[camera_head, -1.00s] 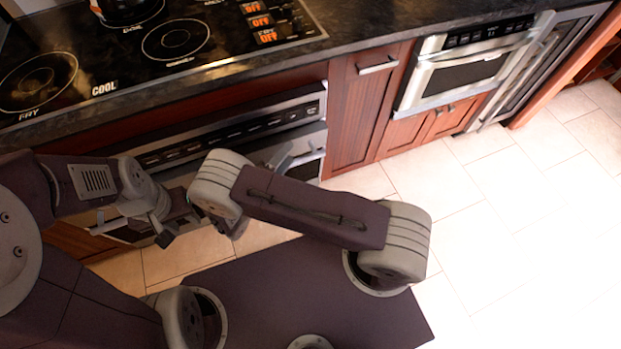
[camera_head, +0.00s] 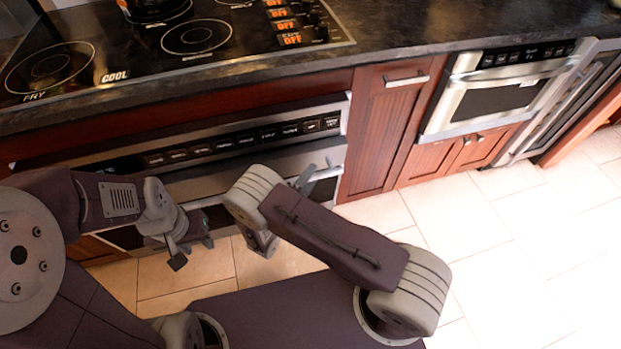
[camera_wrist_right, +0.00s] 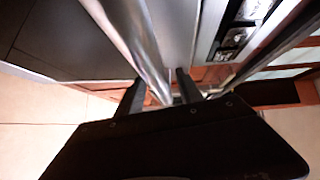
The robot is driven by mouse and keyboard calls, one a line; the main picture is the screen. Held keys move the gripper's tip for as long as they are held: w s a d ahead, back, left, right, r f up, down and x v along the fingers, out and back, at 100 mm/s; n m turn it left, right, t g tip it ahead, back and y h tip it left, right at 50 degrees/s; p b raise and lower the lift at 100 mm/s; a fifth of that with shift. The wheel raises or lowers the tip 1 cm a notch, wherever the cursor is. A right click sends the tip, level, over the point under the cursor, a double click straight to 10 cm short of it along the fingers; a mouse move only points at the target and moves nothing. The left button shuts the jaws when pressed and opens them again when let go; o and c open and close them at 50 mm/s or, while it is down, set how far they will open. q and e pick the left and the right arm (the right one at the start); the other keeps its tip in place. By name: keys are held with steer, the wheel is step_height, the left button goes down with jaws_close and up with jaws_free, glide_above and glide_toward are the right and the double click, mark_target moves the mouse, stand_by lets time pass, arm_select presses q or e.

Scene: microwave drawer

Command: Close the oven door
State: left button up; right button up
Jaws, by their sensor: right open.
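The oven (camera_head: 240,140) is built in under the cooktop, with a control panel across its top. The oven door's steel edge (camera_head: 262,163) shows below the panel; much of the door is hidden by my arms. I cannot tell how far the door stands open. My right gripper (camera_head: 314,176) is open at the right end of the door. In the right wrist view its fingers (camera_wrist_right: 160,90) reach toward a shiny handle bar (camera_wrist_right: 138,45), whose end lies between them; contact is unclear. My left gripper (camera_head: 192,252) looks open and empty, in front of the oven's lower part.
A cooktop (camera_head: 170,35) sits in the dark counter (camera_head: 400,35) above. A red wooden cabinet (camera_head: 385,130) and a built-in microwave (camera_head: 495,95) stand to the right. The tiled floor (camera_head: 500,270) at right is clear.

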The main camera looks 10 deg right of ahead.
steer(key=shift+w+d, duration=0.1)
steer(key=shift+d, duration=0.05)
jaws_close()
stand_by(1.4)
